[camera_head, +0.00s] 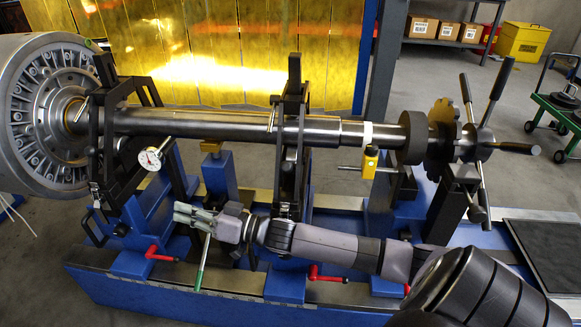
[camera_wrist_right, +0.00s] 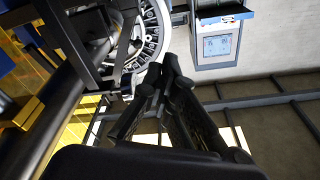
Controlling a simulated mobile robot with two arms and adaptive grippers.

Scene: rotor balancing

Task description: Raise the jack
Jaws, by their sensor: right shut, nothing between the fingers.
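The jack looks to be the short blue post (camera_head: 219,176) with a brass-coloured head, standing below the long shaft (camera_head: 235,126). Its lower part is hidden behind my right arm. A lever with a green grip (camera_head: 200,270) slants down in front of the blue base; its upper end is at my right gripper. My right gripper (camera_head: 181,214) reaches in from the right, shut and empty, just above and left of the lever. I cannot tell whether it touches it. In the right wrist view, the gripper's fingers (camera_wrist_right: 172,80) are together, with no lever between them. My left gripper is not seen.
Two black bearing stands hold the shaft, with a large finned rotor (camera_head: 45,115) at left. Red clamp handles (camera_head: 160,255) stick out at the base's front. A dial gauge (camera_head: 150,159) sits near the left stand. A yellow screen (camera_head: 225,50) stands behind.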

